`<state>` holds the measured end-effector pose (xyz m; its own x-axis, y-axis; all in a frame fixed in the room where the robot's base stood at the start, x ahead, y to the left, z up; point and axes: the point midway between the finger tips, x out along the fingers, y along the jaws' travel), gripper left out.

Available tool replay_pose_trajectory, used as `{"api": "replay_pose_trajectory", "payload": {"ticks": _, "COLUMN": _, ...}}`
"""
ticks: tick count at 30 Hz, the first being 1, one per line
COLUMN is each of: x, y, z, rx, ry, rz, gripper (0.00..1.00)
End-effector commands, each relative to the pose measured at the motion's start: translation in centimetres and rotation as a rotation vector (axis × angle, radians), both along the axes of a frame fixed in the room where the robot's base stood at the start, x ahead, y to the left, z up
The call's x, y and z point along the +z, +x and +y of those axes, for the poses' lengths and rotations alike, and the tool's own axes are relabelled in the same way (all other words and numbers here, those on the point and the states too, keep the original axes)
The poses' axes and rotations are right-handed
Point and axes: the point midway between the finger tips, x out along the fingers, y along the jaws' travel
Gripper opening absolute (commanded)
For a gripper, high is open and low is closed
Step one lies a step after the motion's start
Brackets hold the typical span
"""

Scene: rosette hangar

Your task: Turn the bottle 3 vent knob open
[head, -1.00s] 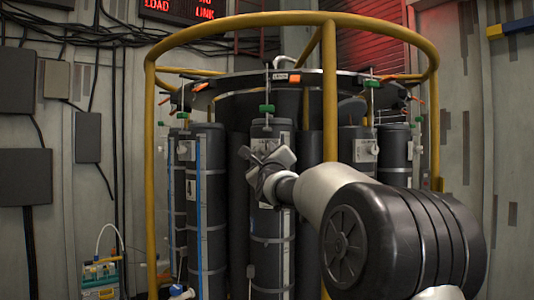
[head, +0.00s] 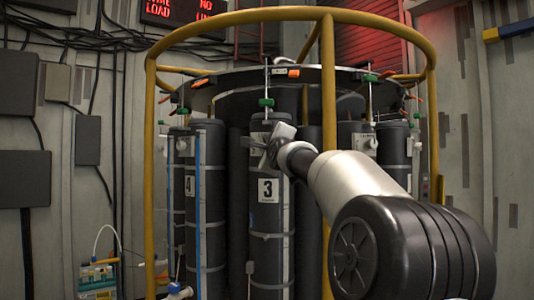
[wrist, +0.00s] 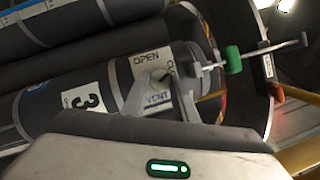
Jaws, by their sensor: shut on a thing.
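Bottle 3 (head: 266,222) is a dark upright cylinder with a white "3" label in the head view. The label also shows in the wrist view (wrist: 88,92). A pale vent plate (wrist: 151,63) reading OPEN and VENT is near the bottle's top. My gripper (wrist: 160,84) is at this plate, its jaws shut on the vent knob, which is mostly hidden between the fingers. In the head view my gripper (head: 272,143) is at the bottle's upper front, above the label. The knob's angle cannot be told.
A green clamp (wrist: 233,59) on a rod is just above the bottle's top. A yellow rail (head: 329,90) stands close to my arm. Neighbouring bottles, one marked 4 (head: 206,225), stand on both sides. A small rack (head: 98,280) is at the lower left.

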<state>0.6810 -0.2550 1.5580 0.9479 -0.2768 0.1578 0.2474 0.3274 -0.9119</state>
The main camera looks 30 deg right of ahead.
Motion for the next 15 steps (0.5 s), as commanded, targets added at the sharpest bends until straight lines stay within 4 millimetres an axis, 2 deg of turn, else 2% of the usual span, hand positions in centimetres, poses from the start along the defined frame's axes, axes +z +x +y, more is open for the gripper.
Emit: {"api": "replay_pose_trajectory", "payload": {"ticks": 15, "x": 1.1, "y": 0.0, "z": 0.0, "rx": 0.000, "ry": -0.393, "rz": 0.294, "gripper": 0.04}}
